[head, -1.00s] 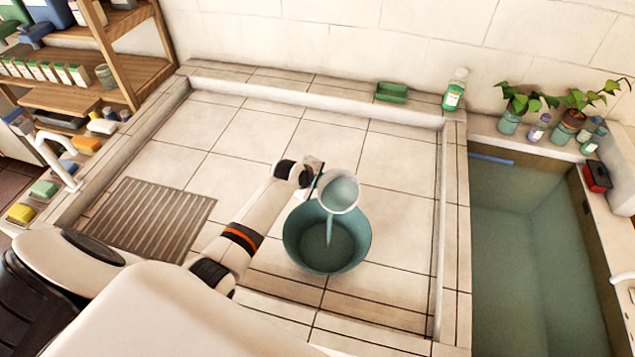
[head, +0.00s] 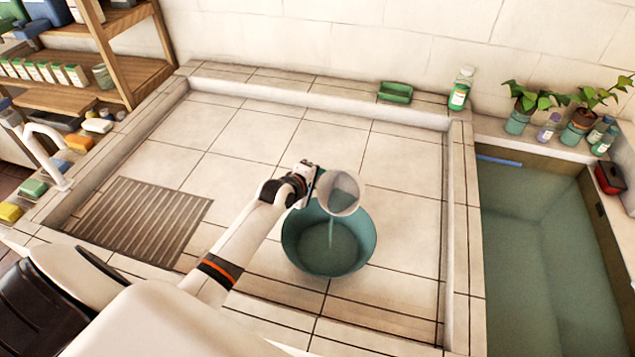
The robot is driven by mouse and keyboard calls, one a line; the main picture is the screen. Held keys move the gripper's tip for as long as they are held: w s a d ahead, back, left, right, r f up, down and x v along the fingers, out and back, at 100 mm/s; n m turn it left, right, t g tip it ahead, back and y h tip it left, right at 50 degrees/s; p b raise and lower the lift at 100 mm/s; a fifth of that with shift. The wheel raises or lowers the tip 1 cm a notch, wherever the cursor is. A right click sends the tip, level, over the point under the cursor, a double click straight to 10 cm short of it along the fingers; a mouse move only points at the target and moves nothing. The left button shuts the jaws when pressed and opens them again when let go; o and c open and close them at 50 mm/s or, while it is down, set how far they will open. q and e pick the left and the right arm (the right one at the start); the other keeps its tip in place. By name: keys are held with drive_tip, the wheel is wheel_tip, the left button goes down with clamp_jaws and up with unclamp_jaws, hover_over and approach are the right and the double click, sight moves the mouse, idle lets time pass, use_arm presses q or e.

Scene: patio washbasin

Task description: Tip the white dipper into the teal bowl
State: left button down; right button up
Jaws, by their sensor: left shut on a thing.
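The teal bowl (head: 291,240) stands upright on the tiled basin floor, with water in it. My left gripper (head: 312,183) is shut on the white dipper (head: 351,205) and holds it above the bowl's far rim. The dipper is tilted, its opening facing partly toward the camera. Some water shows inside it, and a thin stream falls from it into the bowl. The fingertips are partly hidden at the dipper's side. My right gripper is not in view.
A ribbed drain mat (head: 140,222) lies at the left of the basin. A green soap dish (head: 395,92) and a green-labelled bottle (head: 460,88) stand on the back ledge. A water-filled tank (head: 535,255) is at the right. The basin floor around the bowl is clear.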

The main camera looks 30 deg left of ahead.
use_arm(q)
drive_tip(key=shift+s+a+f+t+b, duration=0.15)
drive_tip(key=shift+s+t+b, duration=0.5)
drive_tip(key=shift+t+b, duration=1.7)
drive_tip(key=shift+s+d+f+t+b, duration=0.1)
drive_tip(key=shift+s+t+b, duration=0.5)
drive_tip(key=shift+b, duration=3.45)
drive_tip(key=shift+s+a+f+t+b, duration=0.15)
drive_tip(key=shift+s+t+b, duration=0.9)
drive_tip(key=shift+b, duration=2.15)
drive_tip(key=shift+w+d+t, duration=0.1)
drive_tip(key=shift+w+t, duration=0.2)
drive_tip(key=shift+w, duration=0.05)
wheel_tip(320, 180, up, 6)
drive_tip(key=g+p, duration=1.3)
drive_tip(key=p, duration=1.5)
drive_tip(key=shift+g, duration=0.4)
